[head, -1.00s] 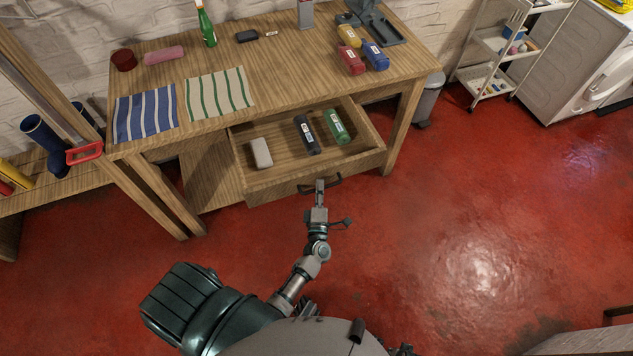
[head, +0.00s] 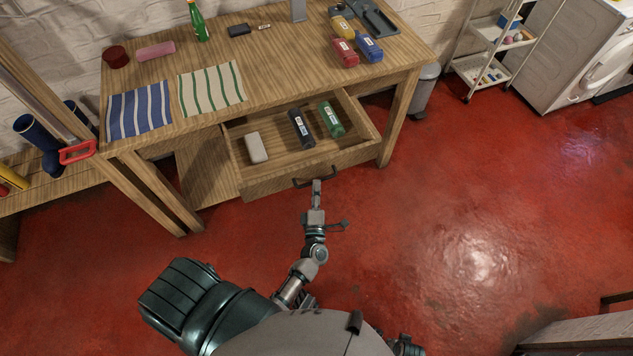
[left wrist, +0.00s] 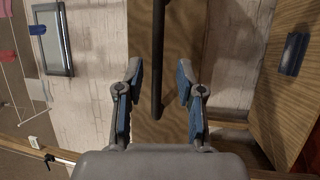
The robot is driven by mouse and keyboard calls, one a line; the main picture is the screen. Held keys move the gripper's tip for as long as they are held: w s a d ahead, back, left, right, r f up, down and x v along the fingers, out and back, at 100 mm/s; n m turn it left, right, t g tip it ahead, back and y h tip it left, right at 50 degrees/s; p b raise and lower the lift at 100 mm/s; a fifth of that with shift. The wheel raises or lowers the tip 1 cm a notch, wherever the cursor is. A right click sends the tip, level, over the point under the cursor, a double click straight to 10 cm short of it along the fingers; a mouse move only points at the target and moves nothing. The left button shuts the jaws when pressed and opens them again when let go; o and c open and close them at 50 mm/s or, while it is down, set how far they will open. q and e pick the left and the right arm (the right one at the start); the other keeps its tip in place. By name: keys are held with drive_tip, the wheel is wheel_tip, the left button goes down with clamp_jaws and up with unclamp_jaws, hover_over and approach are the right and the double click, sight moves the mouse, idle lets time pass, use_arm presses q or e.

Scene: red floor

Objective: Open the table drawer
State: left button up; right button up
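The wooden table (head: 270,45) has its drawer (head: 275,165) pulled out, with the inside showing. A dark bar handle (head: 316,178) is on the drawer front. My left gripper (head: 317,183) is at the handle from the front. In the left wrist view, my left gripper (left wrist: 158,75) is open. The handle (left wrist: 157,60) runs upright in that picture between the two fingers, with a gap on each side and no finger touching it. How deep it sits between them is hard to tell. My right gripper is not in view.
The drawer holds a pale block (head: 256,148), a black bottle (head: 302,128) and a green bottle (head: 331,119). Cloths and several other items lie on the tabletop. A grey bin (head: 425,90) stands right of the table. The red floor (head: 450,220) in front is clear.

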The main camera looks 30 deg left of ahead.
use_arm(q)
drive_tip(key=v, duration=0.9)
drive_tip(key=shift+s, duration=0.1)
drive_tip(key=s+d+f+m+g+h+p, duration=0.1)
drive_tip(key=s+d+f+m+g+h, duration=0.25)
drive_tip(key=f+m+h, duration=0.45)
drive_tip(key=s+d+f+m+g+h, duration=0.3)
drive_tip(key=d+f+m+g+h, duration=0.1)
drive_tip(key=f+m, duration=0.7)
drive_tip(key=s+a+f+m+g+y, duration=0.1)
drive_tip(key=s+a+f+m+g, duration=0.1)
drive_tip(key=s+a+f+g, duration=0.2)
drive_tip(key=s+a+f+m+g+y, duration=0.2)
drive_tip(key=s+a+f+m+g, duration=0.1)
drive_tip(key=s, duration=0.8)
wheel_tip(320, 180, down, 4)
drive_tip(key=shift+s+a+r+m+g+p, duration=0.15)
drive_tip(key=shift+a+r+m+g+p, duration=0.15)
drive_tip(key=shift+a+g, duration=0.6)
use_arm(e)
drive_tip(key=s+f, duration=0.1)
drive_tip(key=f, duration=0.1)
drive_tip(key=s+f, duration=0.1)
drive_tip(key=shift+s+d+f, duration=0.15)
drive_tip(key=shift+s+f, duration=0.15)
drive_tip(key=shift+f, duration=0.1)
use_arm(q)
drive_tip(key=shift+d, duration=0.1)
